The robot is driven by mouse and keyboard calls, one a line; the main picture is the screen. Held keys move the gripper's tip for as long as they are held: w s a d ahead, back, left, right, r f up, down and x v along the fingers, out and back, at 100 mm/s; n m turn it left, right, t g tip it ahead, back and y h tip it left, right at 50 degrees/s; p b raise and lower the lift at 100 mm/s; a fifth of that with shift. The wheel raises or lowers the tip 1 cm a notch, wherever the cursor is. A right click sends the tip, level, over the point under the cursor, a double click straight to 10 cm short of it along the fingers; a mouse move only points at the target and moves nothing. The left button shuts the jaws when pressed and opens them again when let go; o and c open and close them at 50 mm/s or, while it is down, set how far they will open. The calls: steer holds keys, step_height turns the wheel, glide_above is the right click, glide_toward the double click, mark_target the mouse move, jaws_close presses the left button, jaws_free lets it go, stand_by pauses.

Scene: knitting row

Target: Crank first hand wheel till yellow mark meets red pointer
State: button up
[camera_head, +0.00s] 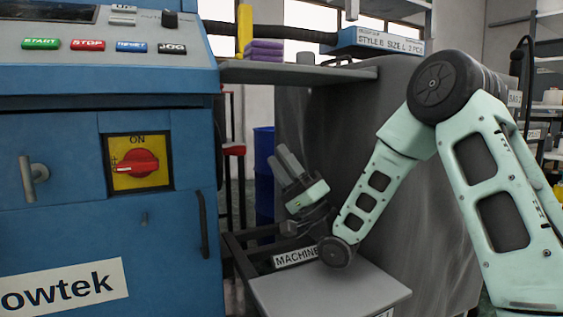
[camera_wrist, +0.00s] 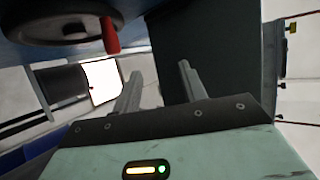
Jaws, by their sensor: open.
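A dark round wheel (camera_wrist: 62,27) shows at the upper left of the wrist view, cut off by the top edge. It appears to be a hand wheel. A red peg-like part (camera_wrist: 111,36) hangs at its right side; I cannot tell whether it is a crank handle or the pointer. No yellow mark on the wheel is visible. My gripper (camera_wrist: 160,70) is open and empty, its fingers apart and below and right of the wheel in the picture.
The blue machine cabinet (camera_head: 60,225) with a red rotary switch (camera_head: 138,163) and buttons fills the left. A grey shelf (camera_head: 300,73) juts out above my gripper. A grey plate (camera_head: 330,296) lies below the arm. A blue drum (camera_head: 264,165) stands behind.

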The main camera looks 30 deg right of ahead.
steer(key=shift+c, duration=0.2)
steer(key=shift+a, duration=0.1)
steer(key=c, duration=0.5)
steer(key=a+h+p, duration=0.2)
steer(key=w+a+r+n+h+p, duration=0.1)
steer(key=a+h+p, duration=0.1)
steer(key=h, duration=0.1)
steer(key=a+h+p, duration=0.2)
steer(key=shift+w+a+r+n+h, duration=0.3)
steer(key=shift+w+a, duration=0.05)
jaws_close()
step_height(320, 180, up, 6)
steer(key=n+g+h+p, duration=0.1)
steer(key=n+h+p, duration=0.3)
steer(key=h, duration=0.5)
glide_above(223, 154)
steer(key=d, duration=0.4)
steer(key=m, duration=0.1)
steer(key=shift+s+a+f+b, duration=0.1)
steer(key=shift+s+f+b, duration=0.15)
steer(key=shift+f, duration=0.4)
steer(key=shift+s+a+f+b, duration=0.15)
steer(key=shift+f+b, duration=0.1)
steer(key=shift+f, duration=0.45)
steer(key=shift+s+d+f+b, duration=0.1)
steer(key=shift+s+f+b, duration=0.15)
steer(key=shift+f, duration=0.4)
